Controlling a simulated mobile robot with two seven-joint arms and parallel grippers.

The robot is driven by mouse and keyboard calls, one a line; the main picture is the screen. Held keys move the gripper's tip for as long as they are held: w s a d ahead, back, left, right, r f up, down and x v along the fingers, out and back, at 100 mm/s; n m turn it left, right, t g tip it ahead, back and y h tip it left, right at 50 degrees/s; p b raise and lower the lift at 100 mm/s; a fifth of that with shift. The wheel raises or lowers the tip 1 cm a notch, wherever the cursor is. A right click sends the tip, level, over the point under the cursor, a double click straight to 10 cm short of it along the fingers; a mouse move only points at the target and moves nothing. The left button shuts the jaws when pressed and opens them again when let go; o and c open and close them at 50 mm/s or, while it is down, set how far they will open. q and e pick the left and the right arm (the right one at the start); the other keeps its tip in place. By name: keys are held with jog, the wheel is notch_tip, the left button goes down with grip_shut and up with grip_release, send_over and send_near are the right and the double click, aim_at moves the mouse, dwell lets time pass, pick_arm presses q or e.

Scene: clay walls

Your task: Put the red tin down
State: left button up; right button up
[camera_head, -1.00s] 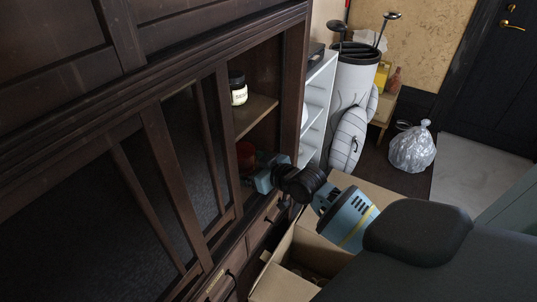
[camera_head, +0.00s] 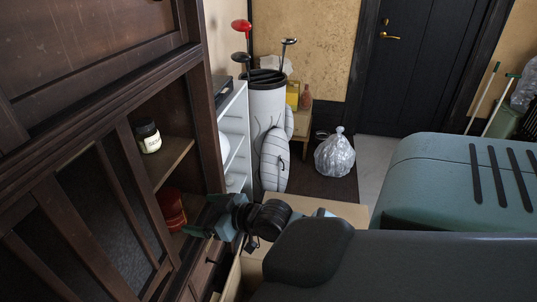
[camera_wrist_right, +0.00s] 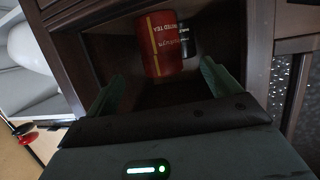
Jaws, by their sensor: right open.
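The red tin (camera_head: 171,210) stands inside the open compartment of the dark wooden cabinet, on its lower level. In the right wrist view the tin (camera_wrist_right: 162,44) shows lettering and looks upright on the cabinet floor. My right gripper (camera_head: 203,217) is at the compartment opening, just right of the tin in the head view. In the wrist view its two fingers (camera_wrist_right: 163,80) are spread apart, with the tin beyond and between them and a gap on each side. The gripper holds nothing. My left gripper is not in view.
A dark jar with a pale label (camera_head: 148,137) stands on the shelf (camera_head: 171,160) above. A dark labelled container (camera_wrist_right: 187,42) shows beside the tin in the wrist view. A white shelf unit (camera_head: 232,135), a golf bag (camera_head: 267,115) and a cardboard box (camera_head: 335,211) are close to my right arm.

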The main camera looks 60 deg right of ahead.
jog(key=shift+g, duration=0.8)
jog(key=s+a+f, duration=0.1)
jog(key=s+f, duration=0.2)
jog(key=f, duration=0.2)
jog(key=s+a+f, duration=0.1)
jog(key=s+f, duration=0.1)
jog(key=shift+s+a+f, duration=0.3)
jog(key=shift+f, duration=0.05)
jog(key=s+a+f+g, duration=0.2)
jog(key=s+a+f, duration=0.2)
jog(key=s, duration=0.7)
jog(key=s+a+f+g, duration=0.2)
jog(key=s+a+f, duration=0.2)
jog(key=s, duration=0.8)
jog(key=s+a+f+g, duration=0.2)
jog(key=s+a+f, duration=0.2)
jog(key=s+f, duration=0.3)
jog(key=s, duration=0.4)
jog(key=shift+s+a+f+h, duration=0.25)
jog(key=shift+a+h, duration=0.05)
